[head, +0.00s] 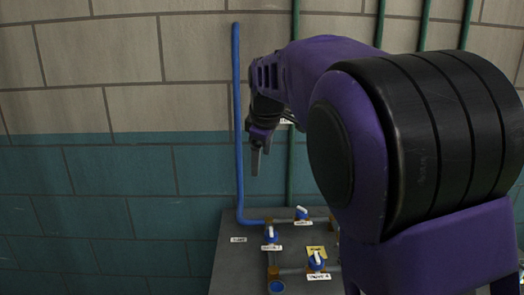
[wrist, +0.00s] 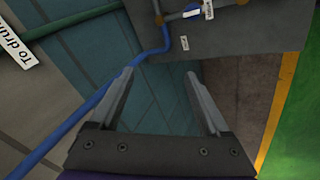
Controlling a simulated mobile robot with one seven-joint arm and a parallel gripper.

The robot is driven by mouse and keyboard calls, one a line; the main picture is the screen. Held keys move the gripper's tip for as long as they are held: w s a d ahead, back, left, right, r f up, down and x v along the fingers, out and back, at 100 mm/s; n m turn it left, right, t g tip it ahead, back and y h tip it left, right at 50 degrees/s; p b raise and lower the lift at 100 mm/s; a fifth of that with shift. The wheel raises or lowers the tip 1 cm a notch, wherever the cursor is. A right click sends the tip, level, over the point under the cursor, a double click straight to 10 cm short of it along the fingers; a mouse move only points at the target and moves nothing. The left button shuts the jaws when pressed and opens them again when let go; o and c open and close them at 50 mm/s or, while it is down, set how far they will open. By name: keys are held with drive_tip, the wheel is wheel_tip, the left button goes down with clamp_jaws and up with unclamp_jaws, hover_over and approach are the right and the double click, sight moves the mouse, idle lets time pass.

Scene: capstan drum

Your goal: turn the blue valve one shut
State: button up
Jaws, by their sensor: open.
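Several blue valve handles sit on a dark grey panel (head: 235,265) low in the head view: a back handle (head: 302,213), a left handle (head: 270,234) and a front right handle (head: 317,261). Each has a small white label, too small to read surely, so I cannot tell which is valve one. In the wrist view one blue handle (wrist: 193,12) shows at the top, on a grey pipe beside a white label. My gripper (head: 256,160) is open and empty, pointing down above and behind the panel, apart from every valve. It also shows in the wrist view (wrist: 159,76).
A blue pipe (head: 237,120) runs down the tiled wall to the panel, close to my gripper. Green pipes (head: 296,165) stand on the wall. A yellow tag (head: 316,251) is by the front right handle. My arm hides the panel's right side.

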drive_tip(key=m, duration=0.1)
drive_tip(key=s+r+m, duration=0.1)
drive_tip(key=r+m+y, duration=0.1)
drive_tip(key=shift+s+a+r+t, duration=0.15)
drive_tip(key=shift+s+r+t, duration=0.1)
drive_tip(key=shift+t, duration=0.05)
